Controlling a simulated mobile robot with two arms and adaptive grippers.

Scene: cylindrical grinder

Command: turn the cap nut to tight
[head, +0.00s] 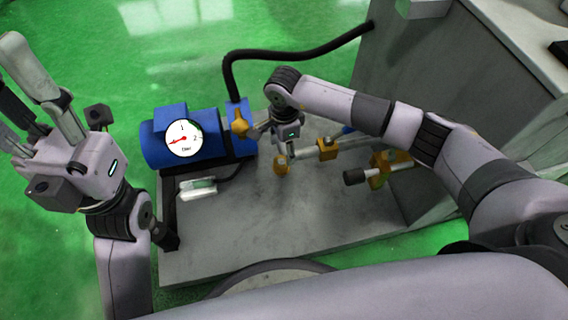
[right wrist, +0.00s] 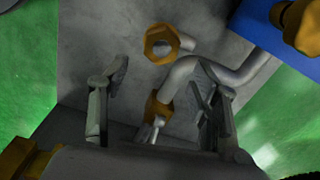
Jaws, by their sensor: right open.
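A brass hex nut (head: 281,163), which looks like the cap nut, sits at the end of a grey pipe in the head view. It also shows at the top middle of the right wrist view (right wrist: 161,44). My right gripper (head: 277,136) is above the bench, close to the nut in the head view. In the right wrist view its two fingers (right wrist: 160,92) are spread wide, with the pipe between them and the nut beyond the tips. They do not grip it. My left gripper (head: 38,92) is raised at the left, its fingers apart and empty, away from the nut.
A blue pump (head: 160,146) with a round gauge (head: 184,138) stands at the left of the grey bench (head: 260,225). A yellow knob (head: 239,123) is beside my right gripper. A brass valve (head: 379,169) and a brass fitting (head: 327,148) lie to the right. A black hose (head: 300,53) arches behind.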

